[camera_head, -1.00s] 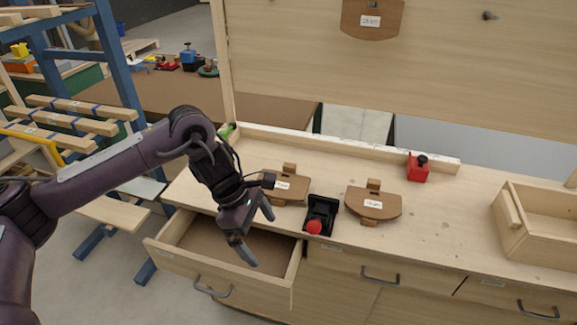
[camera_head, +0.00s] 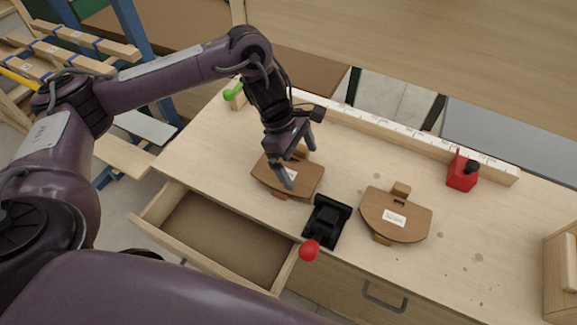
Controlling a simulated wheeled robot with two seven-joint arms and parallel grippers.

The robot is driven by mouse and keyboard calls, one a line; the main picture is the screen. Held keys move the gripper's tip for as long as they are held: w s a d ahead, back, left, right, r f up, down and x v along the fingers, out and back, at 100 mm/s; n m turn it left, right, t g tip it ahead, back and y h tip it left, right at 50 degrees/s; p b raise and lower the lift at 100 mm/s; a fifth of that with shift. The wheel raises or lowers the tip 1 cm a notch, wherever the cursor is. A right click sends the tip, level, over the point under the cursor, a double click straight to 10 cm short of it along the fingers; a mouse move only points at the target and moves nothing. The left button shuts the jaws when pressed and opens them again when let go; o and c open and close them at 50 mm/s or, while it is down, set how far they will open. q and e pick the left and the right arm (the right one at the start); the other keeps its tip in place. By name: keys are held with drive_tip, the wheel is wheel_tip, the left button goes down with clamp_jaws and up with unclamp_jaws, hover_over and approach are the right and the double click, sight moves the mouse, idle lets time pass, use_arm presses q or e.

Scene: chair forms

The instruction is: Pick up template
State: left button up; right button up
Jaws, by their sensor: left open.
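Two brown wooden templates with white labels lie on the workbench. The left template (camera_head: 312,184) is partly hidden behind my left gripper. The right template (camera_head: 411,217) lies flat and in full view, to the right of a black clamp. My left gripper (camera_head: 299,166) is open, with its fingers pointing down at the left template. I cannot tell whether the fingers touch it. My right gripper is not in view.
A black clamp with a red knob (camera_head: 309,250) stands between the templates at the bench's front edge. An open, empty drawer (camera_head: 225,238) juts out at front left. A red block (camera_head: 462,172) sits by the ruler strip (camera_head: 400,130). A wooden box (camera_head: 562,262) stands at right.

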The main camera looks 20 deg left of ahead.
use_arm(q)
drive_tip(key=p+x, duration=0.1)
drive_tip(key=x, duration=0.1)
drive_tip(key=p+x, duration=0.1)
drive_tip(key=shift+w+d+f, duration=0.15)
drive_tip(key=shift+d+f, duration=0.05)
drive_tip(key=shift+d, duration=0.25)
drive_tip(key=shift+d+f, duration=0.15)
drive_tip(key=shift+f, duration=0.4)
drive_tip(key=c, duration=0.7)
drive_tip(key=shift+o, duration=0.2)
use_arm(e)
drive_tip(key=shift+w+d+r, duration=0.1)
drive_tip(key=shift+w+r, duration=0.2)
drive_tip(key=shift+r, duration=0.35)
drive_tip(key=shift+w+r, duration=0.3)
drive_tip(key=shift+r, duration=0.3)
use_arm(q)
drive_tip(key=shift+w+r, duration=0.1)
drive_tip(key=shift+r, duration=0.4)
wheel_tip(320, 180, up, 6)
drive_tip(key=shift+r+b, duration=0.25)
drive_tip(key=shift+b, duration=0.85)
wheel_tip(320, 180, up, 13)
drive_tip(key=p, duration=0.1)
hover_over(311, 180)
drive_tip(key=shift+a+f, duration=0.2)
drive_tip(key=shift+a, duration=0.25)
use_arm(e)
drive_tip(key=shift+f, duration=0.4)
